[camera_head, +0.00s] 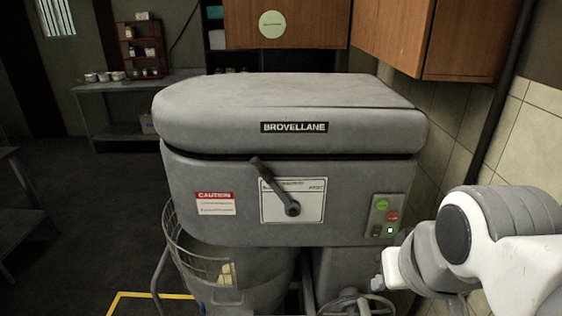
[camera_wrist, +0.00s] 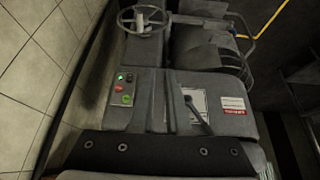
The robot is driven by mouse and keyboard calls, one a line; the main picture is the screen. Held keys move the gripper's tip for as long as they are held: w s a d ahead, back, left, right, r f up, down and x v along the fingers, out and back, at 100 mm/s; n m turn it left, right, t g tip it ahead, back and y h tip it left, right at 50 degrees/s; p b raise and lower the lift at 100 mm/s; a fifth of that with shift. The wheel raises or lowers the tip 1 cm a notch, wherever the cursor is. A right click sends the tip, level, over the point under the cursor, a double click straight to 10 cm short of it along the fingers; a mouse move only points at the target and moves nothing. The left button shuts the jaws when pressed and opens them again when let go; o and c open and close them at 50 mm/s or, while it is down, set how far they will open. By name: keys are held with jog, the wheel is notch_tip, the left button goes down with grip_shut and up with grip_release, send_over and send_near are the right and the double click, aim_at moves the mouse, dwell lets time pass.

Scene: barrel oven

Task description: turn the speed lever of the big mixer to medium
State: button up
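The big mixer (camera_head: 225,185) stands in the middle of the head view, marked BROVELLANE. Its dark speed lever (camera_head: 275,186) is pivoted on the lower middle of a white label plate (camera_head: 313,208) and tilts up and left. The plate's small text is not readable. In the wrist view, which is roughly upside down, the same lever (camera_wrist: 200,116) shows with nothing touching it. My arm is at the right of the head view, apart from the lever.
A control panel (camera_head: 383,217) with coloured buttons and a handwheel (camera_head: 357,305) lie near my arm. A wire guard (camera_head: 200,258) and bowl (camera_head: 250,285) are below left. Wooden cabinets (camera_head: 465,40) hang above right, by a tiled wall. The space before the lever looks clear.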

jog(key=o, duration=0.4)
jog(key=w+a+f+n+t+y+b, duration=0.1)
jog(key=w+a+b, duration=0.1)
jog(key=w+a+f+n+t+y+b, duration=0.1)
jog(key=w+a+n+b, duration=0.1)
jog(key=w+a+f+n+t+b, duration=0.1)
jog(key=w+a+b, duration=0.1)
jog(key=w, duration=0.1)
jog(key=shift+a+n+t+y+b, duration=0.3)
jog(key=shift+t+y+b, duration=0.05)
jog(key=shift+t+y, duration=0.05)
jog(key=n+t+y+b, duration=0.3)
jog(key=n+t+b, duration=0.2)
jog(key=t+b, duration=0.25)
send_near(261, 170)
jog(key=shift+p+x, duration=4.3)
jog(key=shift+p, duration=2.55)
jog(key=shift+c, duration=0.4)
grip_shut()
